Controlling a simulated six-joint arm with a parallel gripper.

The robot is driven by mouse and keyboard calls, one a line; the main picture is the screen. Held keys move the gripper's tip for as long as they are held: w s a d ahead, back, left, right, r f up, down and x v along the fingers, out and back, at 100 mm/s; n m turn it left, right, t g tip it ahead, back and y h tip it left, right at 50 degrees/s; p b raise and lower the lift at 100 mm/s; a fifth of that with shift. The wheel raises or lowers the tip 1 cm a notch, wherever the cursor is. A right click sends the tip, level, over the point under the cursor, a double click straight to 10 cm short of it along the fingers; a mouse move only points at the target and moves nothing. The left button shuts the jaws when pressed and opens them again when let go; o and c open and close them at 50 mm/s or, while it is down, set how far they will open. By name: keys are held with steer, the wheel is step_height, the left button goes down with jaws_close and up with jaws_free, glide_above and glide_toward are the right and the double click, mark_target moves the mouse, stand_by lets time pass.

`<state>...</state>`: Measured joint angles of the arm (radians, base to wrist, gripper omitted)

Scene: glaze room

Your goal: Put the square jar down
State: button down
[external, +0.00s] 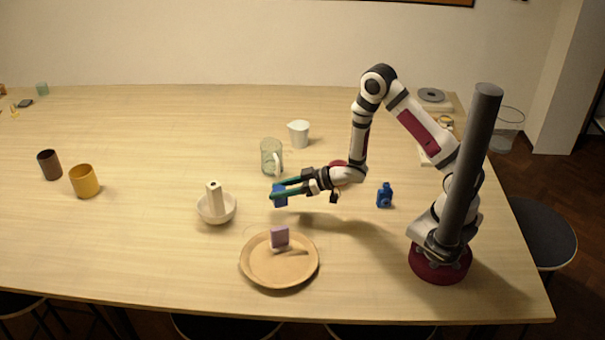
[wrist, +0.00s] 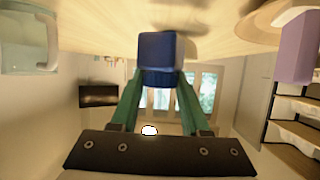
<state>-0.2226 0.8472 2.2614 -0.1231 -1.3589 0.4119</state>
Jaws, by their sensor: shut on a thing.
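The square jar (external: 281,201) is dark blue and sits between the green fingers of my gripper (external: 275,190), which is shut on it. In the wrist view the jar (wrist: 158,50) fills the space between the fingertips (wrist: 160,78), with the tabletop beyond it and a shadow beside it. The jar looks close to the table, but I cannot tell whether it touches. Another small blue bottle-like thing (external: 385,196) stands on the table to the right, under my arm.
A glass mug (external: 271,155) and a white pitcher (external: 299,133) stand behind the gripper. A round tan plate (external: 262,272) bearing a purple block (external: 279,238) is in front. The table's far middle is clear.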

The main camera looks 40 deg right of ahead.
mark_target(278, 202)
steer(key=shift+a+f, duration=0.2)
steer(key=shift+f, duration=0.9)
steer(key=shift+a+f, duration=0.2)
steer(key=shift+f, duration=0.9)
steer(key=shift+f, duration=0.1)
steer(key=shift+c, duration=1.9)
jaws_free()
